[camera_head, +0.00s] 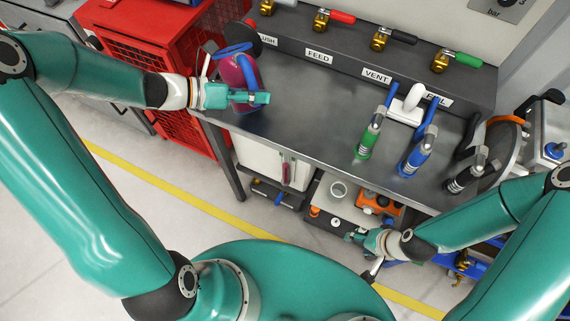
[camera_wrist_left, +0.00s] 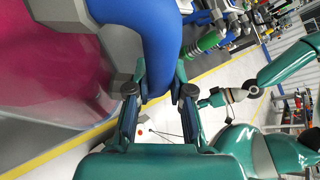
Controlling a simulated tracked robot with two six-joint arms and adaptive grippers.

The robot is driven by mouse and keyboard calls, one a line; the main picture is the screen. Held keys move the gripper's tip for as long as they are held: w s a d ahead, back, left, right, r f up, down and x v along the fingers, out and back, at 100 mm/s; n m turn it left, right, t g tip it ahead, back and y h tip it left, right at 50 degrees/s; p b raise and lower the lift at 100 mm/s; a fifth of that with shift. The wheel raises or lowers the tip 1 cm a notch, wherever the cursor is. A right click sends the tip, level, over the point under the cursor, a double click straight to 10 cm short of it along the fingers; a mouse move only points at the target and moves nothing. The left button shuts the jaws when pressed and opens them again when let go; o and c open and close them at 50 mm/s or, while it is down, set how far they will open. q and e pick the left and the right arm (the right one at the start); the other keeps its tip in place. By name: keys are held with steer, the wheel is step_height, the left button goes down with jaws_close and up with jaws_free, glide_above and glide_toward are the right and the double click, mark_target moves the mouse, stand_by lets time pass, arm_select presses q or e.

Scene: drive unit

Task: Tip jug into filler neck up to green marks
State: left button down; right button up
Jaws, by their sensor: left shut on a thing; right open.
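The jug (camera_head: 230,74) has a magenta body and blue parts, and is at the bench's left end in the head view. In the left wrist view the jug's magenta wall (camera_wrist_left: 60,62) fills the upper left. My left gripper (camera_head: 255,97) is shut on the jug's blue handle (camera_wrist_left: 160,45), which passes between its fingers. My right gripper (camera_head: 362,240) is open and empty, low in front of the lower shelf. I cannot make out with certainty which part is the filler neck, and no green marks are distinguishable.
The dark bench (camera_head: 315,115) carries a green-bodied coupling (camera_head: 367,140), a blue-bodied coupling (camera_head: 416,155) and labelled valves behind. A red cage (camera_head: 145,55) stands left. The bench's left-middle is clear.

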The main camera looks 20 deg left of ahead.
arm_select(q)
steer(key=shift+a+r, duration=0.15)
steer(key=shift+s+a+r+p, duration=0.1)
steer(key=shift+s+a+p, duration=0.2)
steer(key=shift+a+p, duration=0.2)
steer(key=shift+s+a+p, duration=0.25)
steer(key=shift+a+p, duration=0.2)
steer(key=shift+d, duration=0.1)
steer(key=shift+w+d, duration=0.3)
steer(key=shift+d, duration=0.2)
steer(key=shift+w+d, duration=0.3)
steer(key=shift+d, duration=0.2)
steer(key=shift+s+a, duration=0.1)
steer(key=shift+a, duration=0.05)
steer(key=shift+s+a+r, duration=0.1)
steer(key=shift+a+r, duration=0.05)
steer(key=shift+a, duration=0.1)
steer(key=shift+s+a+n+p, duration=0.3)
steer(key=shift+s+a+p, duration=0.1)
steer(key=shift+a+p, duration=0.3)
